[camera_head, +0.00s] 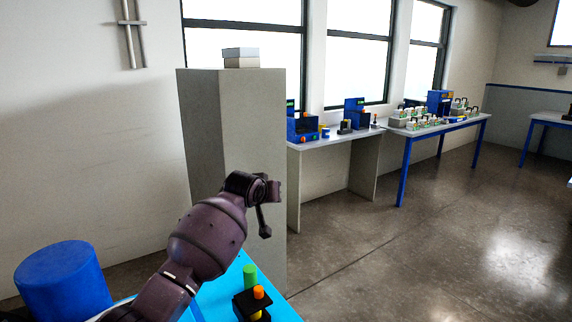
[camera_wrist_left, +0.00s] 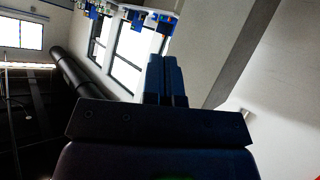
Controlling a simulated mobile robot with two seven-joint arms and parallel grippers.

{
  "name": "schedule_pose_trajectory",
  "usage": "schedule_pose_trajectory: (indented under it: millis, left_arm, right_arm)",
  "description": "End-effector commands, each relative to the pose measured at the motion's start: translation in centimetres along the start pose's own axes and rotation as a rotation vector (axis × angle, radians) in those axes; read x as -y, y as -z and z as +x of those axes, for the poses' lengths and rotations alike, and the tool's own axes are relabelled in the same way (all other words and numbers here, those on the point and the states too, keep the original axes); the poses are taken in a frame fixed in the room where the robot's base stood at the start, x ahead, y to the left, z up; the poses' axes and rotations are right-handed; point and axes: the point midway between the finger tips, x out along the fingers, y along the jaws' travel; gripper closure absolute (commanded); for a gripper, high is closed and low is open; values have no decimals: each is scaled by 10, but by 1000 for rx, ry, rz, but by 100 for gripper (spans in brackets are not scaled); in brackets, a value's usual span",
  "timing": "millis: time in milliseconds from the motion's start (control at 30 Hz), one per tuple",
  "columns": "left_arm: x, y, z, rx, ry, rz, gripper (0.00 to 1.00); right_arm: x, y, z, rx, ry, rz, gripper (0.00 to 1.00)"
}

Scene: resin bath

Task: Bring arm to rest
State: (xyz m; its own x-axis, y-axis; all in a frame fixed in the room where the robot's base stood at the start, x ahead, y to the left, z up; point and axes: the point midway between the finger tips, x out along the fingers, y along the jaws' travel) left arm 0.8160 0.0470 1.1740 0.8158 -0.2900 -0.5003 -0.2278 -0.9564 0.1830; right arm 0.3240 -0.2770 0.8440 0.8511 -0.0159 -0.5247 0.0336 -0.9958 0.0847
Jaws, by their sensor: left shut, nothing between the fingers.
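My left arm comes in from the lower left of the head view and is raised over the corner of a bright blue table. Its left gripper (camera_head: 265,218) is in the air in front of a tall grey cabinet. In the left wrist view the two fingers of the left gripper (camera_wrist_left: 166,75) lie side by side, shut, with nothing held. My right gripper is in neither view.
Below the arm, the blue table (camera_head: 222,290) bears a green cylinder (camera_head: 250,276) and a black holder (camera_head: 244,306) with orange pieces. A blue drum (camera_head: 62,284) stands left, the grey cabinet (camera_head: 252,150) behind. Benches with equipment line the windows. Floor at right is clear.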

Motion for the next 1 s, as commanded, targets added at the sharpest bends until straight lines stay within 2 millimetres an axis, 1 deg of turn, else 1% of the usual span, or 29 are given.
schedule_pose_trajectory:
  millis: [33, 100, 167, 267, 467, 733, 867, 1000]
  left_arm:
    - [6, -10, -4, -51, -9, 30, 100]
    - [13, -22, -11, -122, -16, 75, 100]
    - [21, -34, -18, -177, -17, 108, 100]
    - [34, -57, -32, -253, -9, 154, 100]
    - [63, -112, -65, -361, 29, 220, 100]
    - [100, -198, -118, -420, 101, 263, 100]
    - [116, -242, -146, -414, 139, 264, 100]
    - [131, -292, -177, -381, 177, 249, 100]
  right_arm:
    - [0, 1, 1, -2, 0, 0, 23]
    - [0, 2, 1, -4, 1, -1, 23]
    - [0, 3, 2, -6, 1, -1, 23]
    - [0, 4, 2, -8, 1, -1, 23]
    - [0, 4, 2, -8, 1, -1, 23]
    - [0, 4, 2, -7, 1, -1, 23]
    - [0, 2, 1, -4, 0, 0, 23]
    - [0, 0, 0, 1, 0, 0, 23]
